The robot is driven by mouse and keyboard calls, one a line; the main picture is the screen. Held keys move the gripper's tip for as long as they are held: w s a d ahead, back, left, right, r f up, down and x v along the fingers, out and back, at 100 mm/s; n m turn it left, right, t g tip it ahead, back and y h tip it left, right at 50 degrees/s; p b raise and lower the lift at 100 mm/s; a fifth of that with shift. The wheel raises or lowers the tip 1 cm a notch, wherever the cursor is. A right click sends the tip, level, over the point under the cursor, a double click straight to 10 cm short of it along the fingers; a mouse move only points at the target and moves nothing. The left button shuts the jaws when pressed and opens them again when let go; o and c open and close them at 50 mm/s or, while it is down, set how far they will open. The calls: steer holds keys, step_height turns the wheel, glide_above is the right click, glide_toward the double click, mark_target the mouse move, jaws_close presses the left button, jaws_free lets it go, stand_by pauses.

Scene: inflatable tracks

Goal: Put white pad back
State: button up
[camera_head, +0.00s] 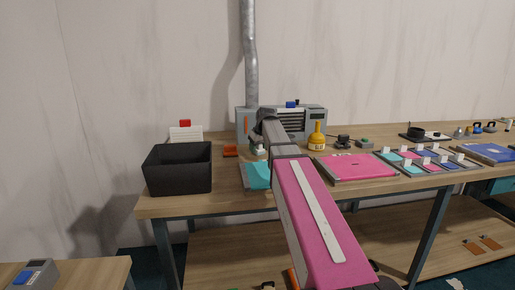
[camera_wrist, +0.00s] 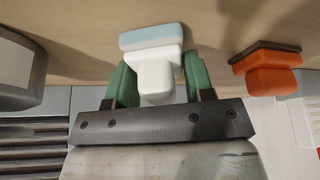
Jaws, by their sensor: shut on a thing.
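The white pad (camera_wrist: 157,75) has a white block handle and a pale blue-white base. In the wrist view it sits between the two green fingers of my gripper (camera_wrist: 156,70), which is shut on its handle. The base extends beyond the fingertips. In the head view the white pad (camera_head: 259,149) shows small below my wrist, just behind the teal mat (camera_head: 257,176). My arm partly hides this area. I cannot tell whether the pad's base touches the table.
An orange pad (camera_wrist: 266,68) with a dark base stands beside the held pad. A black bin (camera_head: 179,168) is at the table's left. A grey machine (camera_head: 303,122) stands behind. A yellow bottle (camera_head: 317,136) and a pink mat (camera_head: 357,167) are to the right.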

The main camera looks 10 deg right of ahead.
steer(key=shift+f, duration=0.1)
steer(key=o, duration=1)
steer(key=shift+c, duration=0.2)
steer(key=v, duration=1.2)
